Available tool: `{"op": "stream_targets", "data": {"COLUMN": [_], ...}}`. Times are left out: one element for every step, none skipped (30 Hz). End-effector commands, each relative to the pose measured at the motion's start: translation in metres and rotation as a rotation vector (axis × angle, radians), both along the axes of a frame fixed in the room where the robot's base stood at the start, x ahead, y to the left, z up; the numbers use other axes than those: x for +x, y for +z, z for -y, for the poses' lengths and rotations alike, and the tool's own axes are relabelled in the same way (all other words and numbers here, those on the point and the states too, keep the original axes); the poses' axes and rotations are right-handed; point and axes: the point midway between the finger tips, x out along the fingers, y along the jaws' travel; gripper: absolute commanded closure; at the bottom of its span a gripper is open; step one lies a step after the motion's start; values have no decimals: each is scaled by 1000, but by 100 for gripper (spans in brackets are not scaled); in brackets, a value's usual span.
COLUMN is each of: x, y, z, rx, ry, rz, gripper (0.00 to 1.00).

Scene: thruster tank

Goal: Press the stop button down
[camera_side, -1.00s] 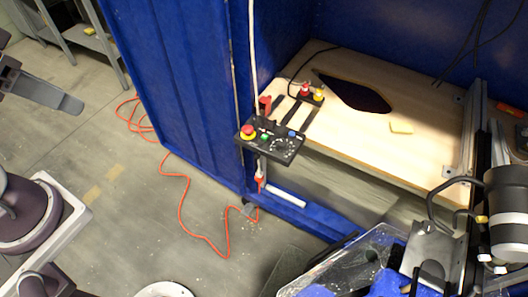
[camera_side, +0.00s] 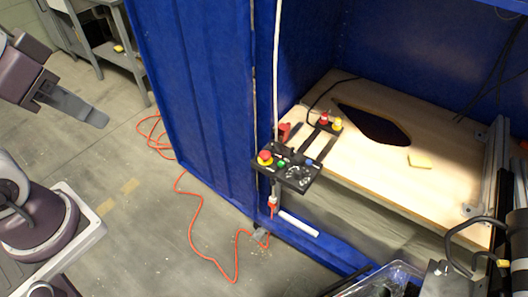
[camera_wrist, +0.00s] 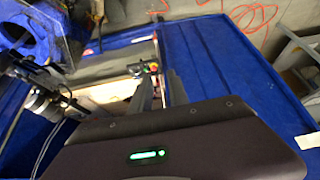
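The stop button (camera_side: 265,156) is a red mushroom cap on a yellow ring. It sits at the left end of a black control box (camera_side: 297,177), which also has a green and a blue button and a dial. My gripper (camera_side: 92,116) is at the upper left of the side view, well apart from the box, with a grey flat finger pointing right and down. In the wrist view, grey finger parts (camera_wrist: 145,92) point toward the small, blurred control box (camera_wrist: 150,66). I see nothing held.
Blue tank walls (camera_side: 200,120) stand behind and left of the box. An orange cable (camera_side: 200,222) lies on the floor.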

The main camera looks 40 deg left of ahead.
Motion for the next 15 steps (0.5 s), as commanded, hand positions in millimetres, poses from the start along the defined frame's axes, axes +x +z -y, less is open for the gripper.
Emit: {"op": "stream_targets", "data": {"x": [7, 14, 27, 39, 53, 74, 91, 107, 130, 146, 163, 185, 201, 216, 236], "y": [2, 4, 8, 10, 11, 12, 11, 9, 4, -1, -8, -19, -29, -40, -57], "z": [1, 2, 5, 7, 9, 12, 14, 16, 19, 20, 22, 24, 26, 27, 29], "rx": [-18, -35, -67, -96, -128, -173, -207, -240, -280, -309, -336, -370, -395, -417, -446], "ry": [20, 42, 83, 122, 166, 234, 287, 342, 415, 471, 528, 604, 663, 722, 802], "rz": [-12, -23, -39, -56, -74, -99, -119, -139, -165, -185, -205, -230, -250, -270, -296], "gripper": [91, 97, 100, 100, 100, 100, 100, 100, 100, 100, 100, 100, 100, 100, 100]}}
